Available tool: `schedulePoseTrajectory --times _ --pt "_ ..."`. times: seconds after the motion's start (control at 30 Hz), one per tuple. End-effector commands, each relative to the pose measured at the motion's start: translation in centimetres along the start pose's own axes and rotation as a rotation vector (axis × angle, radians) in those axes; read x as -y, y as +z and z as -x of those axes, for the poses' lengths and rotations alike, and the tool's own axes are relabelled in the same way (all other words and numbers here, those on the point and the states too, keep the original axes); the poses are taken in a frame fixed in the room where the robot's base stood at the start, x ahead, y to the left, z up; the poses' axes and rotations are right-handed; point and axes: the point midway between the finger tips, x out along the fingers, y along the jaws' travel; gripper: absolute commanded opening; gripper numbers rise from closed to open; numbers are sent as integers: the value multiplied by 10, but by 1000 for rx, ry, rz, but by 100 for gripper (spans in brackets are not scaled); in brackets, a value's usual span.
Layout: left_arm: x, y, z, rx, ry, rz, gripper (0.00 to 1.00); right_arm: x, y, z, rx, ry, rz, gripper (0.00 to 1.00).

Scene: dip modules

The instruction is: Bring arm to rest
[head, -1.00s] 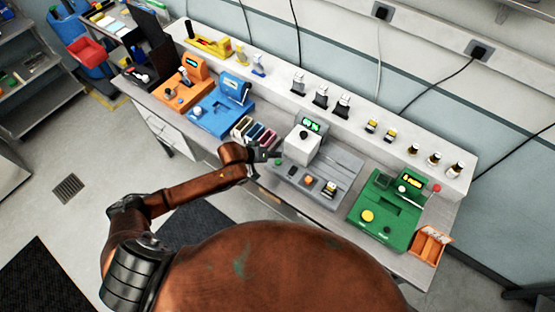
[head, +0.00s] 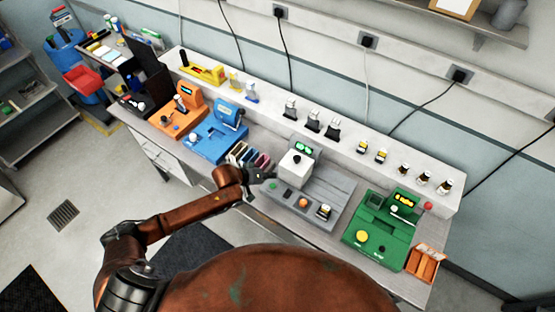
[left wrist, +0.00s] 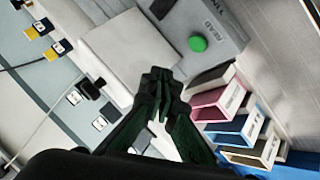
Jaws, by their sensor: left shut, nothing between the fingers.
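My left gripper (head: 263,176) is shut and empty. In the head view it hangs at the front of the bench, between the small coloured bins (head: 248,158) and the grey module (head: 315,190). In the left wrist view its fingers (left wrist: 158,100) meet in front of the white block (left wrist: 120,50) of the grey module. The green button (left wrist: 198,43) and the coloured bins (left wrist: 235,125) lie to the right there. Whether the fingers touch anything is not clear. My right gripper is not in view.
The blue module (head: 215,132) and orange module (head: 178,115) stand left along the bench. The green module (head: 383,232) and an orange tray (head: 425,264) stand right. A raised shelf (head: 345,148) behind holds several small bottles and clips. Open floor (head: 100,190) lies front left.

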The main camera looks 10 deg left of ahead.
Motion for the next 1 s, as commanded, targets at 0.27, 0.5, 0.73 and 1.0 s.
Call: schedulePoseTrajectory --times 0.27,0.5,0.73,1.0 --pt "-2 6 0 4 0 -8 0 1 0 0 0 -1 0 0" --pt "-10 69 27 19 -47 -131 0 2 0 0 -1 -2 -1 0" --pt "48 130 111 56 -259 -231 0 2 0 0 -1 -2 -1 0" --pt "107 186 190 161 -446 -248 0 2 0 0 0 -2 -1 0"
